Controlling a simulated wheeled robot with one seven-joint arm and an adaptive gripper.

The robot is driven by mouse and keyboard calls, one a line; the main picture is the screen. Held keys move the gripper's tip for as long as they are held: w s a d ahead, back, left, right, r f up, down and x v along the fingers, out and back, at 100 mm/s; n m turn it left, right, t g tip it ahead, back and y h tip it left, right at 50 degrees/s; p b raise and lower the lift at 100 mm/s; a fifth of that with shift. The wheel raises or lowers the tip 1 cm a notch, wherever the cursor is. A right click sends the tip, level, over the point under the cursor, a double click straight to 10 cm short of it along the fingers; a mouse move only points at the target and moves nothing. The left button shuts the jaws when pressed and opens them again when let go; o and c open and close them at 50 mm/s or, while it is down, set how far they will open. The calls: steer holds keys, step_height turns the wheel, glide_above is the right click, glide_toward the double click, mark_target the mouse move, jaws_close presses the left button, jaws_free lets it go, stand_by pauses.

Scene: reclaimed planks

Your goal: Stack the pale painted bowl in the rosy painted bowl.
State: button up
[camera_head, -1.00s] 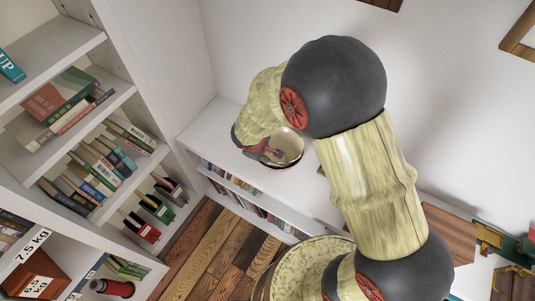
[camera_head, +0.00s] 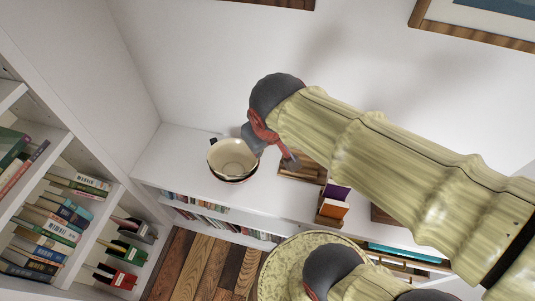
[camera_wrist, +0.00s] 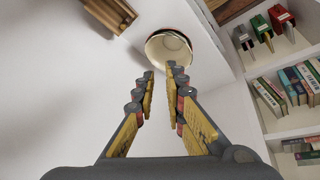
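The pale painted bowl (camera_head: 233,154) sits on top of the white shelf unit with its cream inside facing up. A darker reddish rim, which looks like the rosy painted bowl (camera_head: 236,180), shows just below and around it. The pale bowl appears to rest inside that one, roughly level. Both also show in the wrist view, the pale bowl (camera_wrist: 168,47) with the dark red edge (camera_wrist: 190,27) beside it. My gripper (camera_wrist: 162,72) is open and empty, with its fingertips apart in front of the bowls. In the head view it is partly hidden by my arm, right of the bowls.
A wooden block (camera_head: 301,170) lies right of the bowls, and upright books (camera_head: 333,206) stand farther right. A tall bookcase (camera_head: 65,120) stands at the left. The white shelf top (camera_head: 170,150) is clear left of the bowls.

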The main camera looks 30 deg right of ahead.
steer(key=s+a+r+m+y, duration=0.1)
steer(key=s+r, duration=0.2)
steer(key=s, duration=0.2)
steer(key=shift+s+t, duration=0.3)
steer(key=shift+t, duration=0.1)
steer(key=shift+a+f, duration=0.1)
steer(key=shift+f, duration=0.1)
step_height(320, 180, down, 3)
steer(key=b, duration=0.3)
steer(key=shift+f, duration=0.15)
steer(key=shift+r, duration=0.2)
steer(key=o, duration=0.4)
